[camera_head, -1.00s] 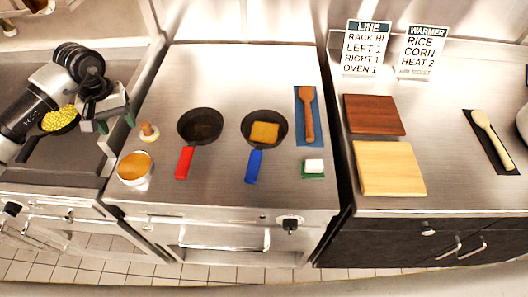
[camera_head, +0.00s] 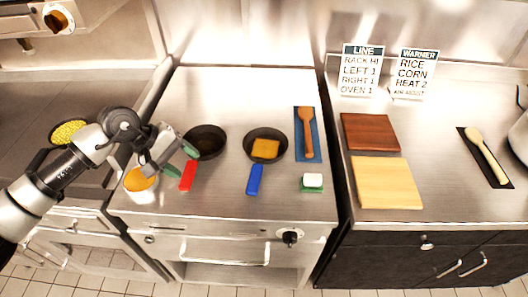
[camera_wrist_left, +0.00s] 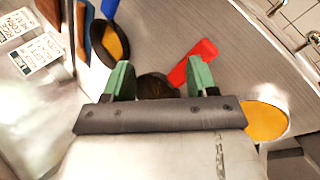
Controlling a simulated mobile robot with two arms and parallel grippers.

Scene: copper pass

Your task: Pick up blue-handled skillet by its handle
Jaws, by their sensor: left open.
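The blue-handled skillet (camera_head: 278,137) sits on the steel counter, right of the red-handled one. Its blue handle (camera_head: 255,179) points toward the front edge, and an orange-brown square lies in its pan. It also shows at the upper left of the left wrist view (camera_wrist_left: 98,40), with its blue handle (camera_wrist_left: 110,7) at the top edge. My left gripper (camera_head: 182,161) is open and empty, left of the blue-handled skillet and near the red-handled skillet (camera_head: 206,139). Its green fingertips (camera_wrist_left: 160,78) frame part of a dark pan in the wrist view. My right gripper is not in view.
A bowl of orange food (camera_head: 140,180) is beneath my left gripper. A wooden spoon on a blue mat (camera_head: 314,126) and a white block on a green base (camera_head: 312,183) lie right of the skillets. Two boards (camera_head: 388,184) are farther right. The counter behind the skillets is clear.

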